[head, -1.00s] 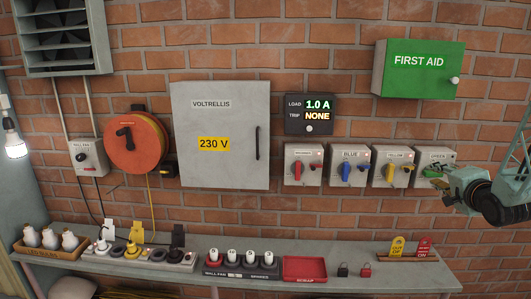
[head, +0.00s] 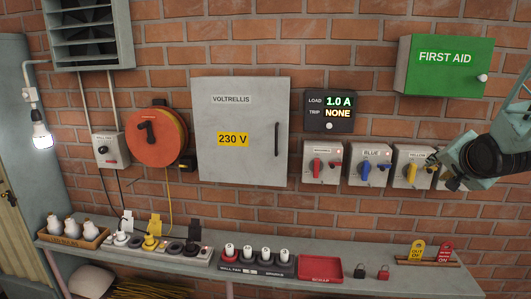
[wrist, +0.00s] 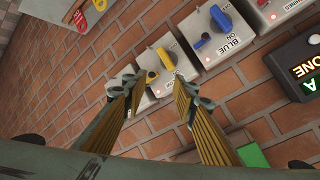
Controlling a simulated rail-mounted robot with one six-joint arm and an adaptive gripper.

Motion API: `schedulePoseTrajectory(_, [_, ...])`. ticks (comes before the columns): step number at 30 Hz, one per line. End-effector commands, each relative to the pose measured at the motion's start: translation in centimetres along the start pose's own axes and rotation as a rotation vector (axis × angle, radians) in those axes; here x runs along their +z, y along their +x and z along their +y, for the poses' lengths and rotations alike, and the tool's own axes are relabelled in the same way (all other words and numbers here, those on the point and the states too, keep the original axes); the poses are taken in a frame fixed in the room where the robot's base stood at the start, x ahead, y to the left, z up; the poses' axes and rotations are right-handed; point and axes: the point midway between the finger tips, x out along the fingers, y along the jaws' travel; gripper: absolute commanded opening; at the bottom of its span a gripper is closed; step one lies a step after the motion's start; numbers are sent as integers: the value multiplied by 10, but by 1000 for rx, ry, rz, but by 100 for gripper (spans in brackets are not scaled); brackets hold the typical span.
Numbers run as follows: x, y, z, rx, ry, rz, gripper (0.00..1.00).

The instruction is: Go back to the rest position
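My gripper (head: 450,178) is at the right in the head view, in front of the green switch box, which it mostly hides. In the wrist view my gripper (wrist: 157,82) has its two ribbed fingers well apart with nothing between them. Beyond the fingertips are the yellow switch box (wrist: 166,52) and the blue switch box (wrist: 217,32), both on the brick wall. The yellow switch (head: 411,173) shows its handle upright in the head view. I cannot tell the distance from the fingertips to the boxes.
A shelf (head: 330,260) runs below, holding a red scrap tray (head: 320,270), padlocks and a rack with yellow and red tags (head: 418,250). The first aid box (head: 445,66) juts out above my arm. The grey Voltrellis cabinet (head: 262,108) is left of the switches.

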Motion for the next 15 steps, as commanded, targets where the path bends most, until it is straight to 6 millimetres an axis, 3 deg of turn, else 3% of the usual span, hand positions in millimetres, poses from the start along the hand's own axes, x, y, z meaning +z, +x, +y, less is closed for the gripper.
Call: schedulePoseTrajectory(15, [61, -90, -21, 102, -211, -107, 26])
